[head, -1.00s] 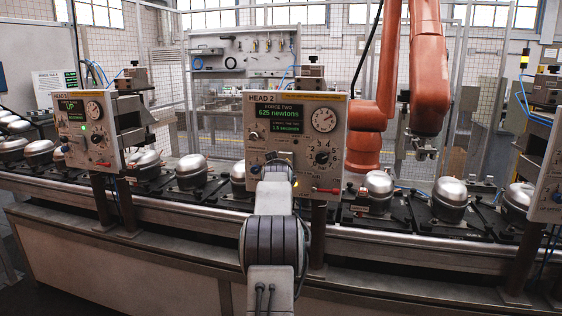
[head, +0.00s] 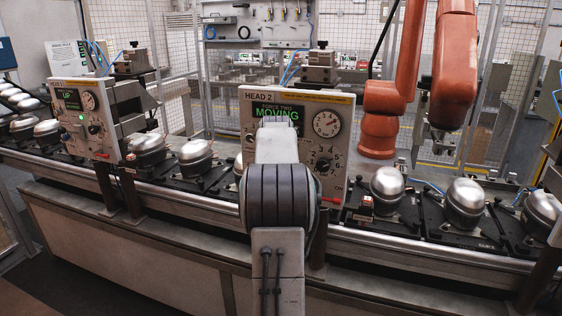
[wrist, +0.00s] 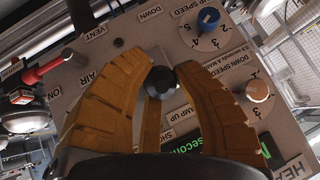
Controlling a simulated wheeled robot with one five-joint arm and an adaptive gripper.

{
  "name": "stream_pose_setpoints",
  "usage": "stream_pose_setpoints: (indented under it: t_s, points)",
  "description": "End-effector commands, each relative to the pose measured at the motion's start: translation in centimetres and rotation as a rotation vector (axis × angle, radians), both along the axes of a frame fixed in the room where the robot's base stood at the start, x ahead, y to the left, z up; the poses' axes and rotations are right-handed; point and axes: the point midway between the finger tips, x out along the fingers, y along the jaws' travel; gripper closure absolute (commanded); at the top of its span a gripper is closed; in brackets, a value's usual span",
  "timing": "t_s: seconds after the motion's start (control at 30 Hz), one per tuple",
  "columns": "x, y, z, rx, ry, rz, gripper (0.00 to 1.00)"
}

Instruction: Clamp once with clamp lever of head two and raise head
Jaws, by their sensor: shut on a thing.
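The head two panel (head: 256,120) stands at the middle of the head view, and its display (head: 276,113) reads "FORCE TWO" and "MOVING". My gripper (wrist: 154,72) is in front of the panel in the wrist view. Its tan fingers are closed around a black knob-ended lever (wrist: 160,80), beside a label whose visible part reads "AMP UP". "DOWN" and "VENT" labels lie above it. In the head view my arm covers the lever, the gripper and the panel's lower left part.
A red-handled air valve (wrist: 42,70), a blue up-speed knob (wrist: 208,19) and a pale down-speed knob (wrist: 257,90) sit around my gripper. Head one's panel (head: 82,118) shows "UP". Silver compressors (head: 387,186) ride the line behind; an orange robot arm (head: 455,60) stands beyond.

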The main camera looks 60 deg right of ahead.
Motion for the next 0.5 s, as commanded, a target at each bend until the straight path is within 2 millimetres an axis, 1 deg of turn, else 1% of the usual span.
stream_pose_setpoints:
  t_s: [0.43,0.47,0.5]
  points:
    - [-0.09,0.13,0.1,0.005,0.0,-0.002,1.0]
    - [-0.09,0.13,0.1,0.005,0.0,-0.002,0.69]
    - [-0.07,0.14,0.09,0.005,0.0,-0.002,0.66]
